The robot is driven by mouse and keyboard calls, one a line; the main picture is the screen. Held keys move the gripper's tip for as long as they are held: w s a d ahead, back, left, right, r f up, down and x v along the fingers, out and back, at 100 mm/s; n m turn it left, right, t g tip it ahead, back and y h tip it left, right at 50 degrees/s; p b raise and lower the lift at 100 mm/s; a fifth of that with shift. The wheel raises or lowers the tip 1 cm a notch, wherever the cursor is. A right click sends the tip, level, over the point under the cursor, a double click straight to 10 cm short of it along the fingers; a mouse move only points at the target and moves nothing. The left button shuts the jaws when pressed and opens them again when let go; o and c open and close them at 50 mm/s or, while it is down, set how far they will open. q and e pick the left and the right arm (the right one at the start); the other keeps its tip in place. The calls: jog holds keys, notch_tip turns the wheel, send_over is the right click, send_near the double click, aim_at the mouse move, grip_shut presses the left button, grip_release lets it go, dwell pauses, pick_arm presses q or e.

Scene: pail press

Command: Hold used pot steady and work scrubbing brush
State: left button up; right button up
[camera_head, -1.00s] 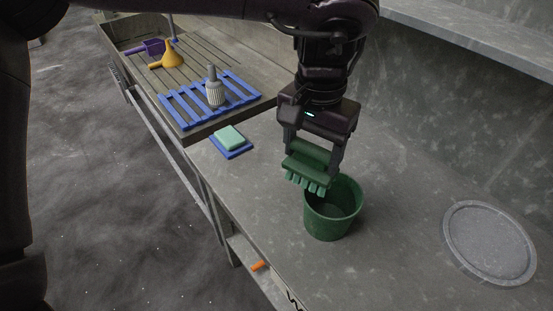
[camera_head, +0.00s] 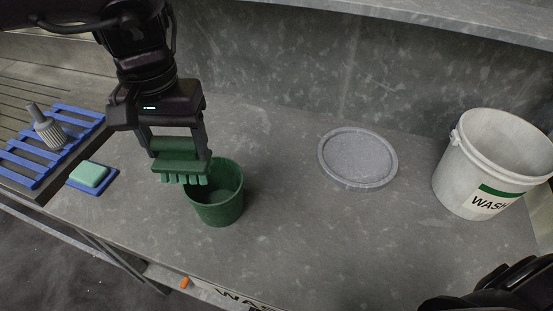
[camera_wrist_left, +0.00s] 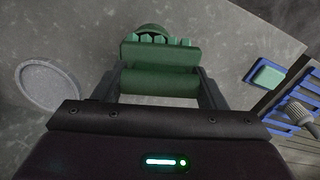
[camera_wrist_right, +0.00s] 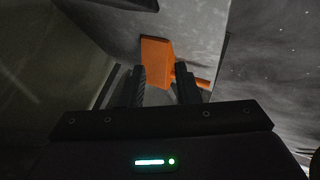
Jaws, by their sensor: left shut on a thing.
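The used pot, a dark green tapered pot (camera_head: 221,210), stands upright on the grey bench in the head view. My left gripper (camera_head: 177,155) is shut on the green scrubbing brush (camera_head: 180,164), bristles down, over the pot's back-left rim. I cannot tell whether the bristles touch the rim. In the left wrist view the brush (camera_wrist_left: 160,82) lies across between the fingers and hides most of the pot. My right gripper (camera_wrist_right: 161,88) has its fingers apart, with an orange tool (camera_wrist_right: 157,54) beyond them; its fingertips do not show in the head view.
A white pail marked WASH (camera_head: 470,185) stands at the right, and a round grey disc (camera_head: 357,158) lies mid-bench. A green sponge (camera_head: 89,174) on a blue tray, a blue rack (camera_head: 22,165) and a grey ribbed brush (camera_head: 50,137) are at the left. Bare bench lies right of the pot.

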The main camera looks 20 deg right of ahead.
jog(key=w+a+r+n+t+y, duration=0.3)
jog(key=w+a+r+n+y, duration=0.15)
jog(key=a+r, duration=0.65)
jog(key=s+a+r+n+g+y, duration=0.3)
jog(key=s+a+r+n+y, duration=0.4)
jog(key=r+n, duration=0.25)
jog(key=s+r+n+g+y, duration=0.2)
jog(key=s+r+n+g, duration=0.7)
jog(key=s, duration=0.4)
jog(key=s+r+n+g+y, duration=0.2)
jog(key=s+r+n+g, duration=0.4)
jog(key=s+r+n, duration=0.55)
jog(key=t+h, duration=0.7)
jog(key=t, duration=0.8)
send_near(229, 161)
jog(key=x, duration=1)
jog(key=shift+f, duration=0.1)
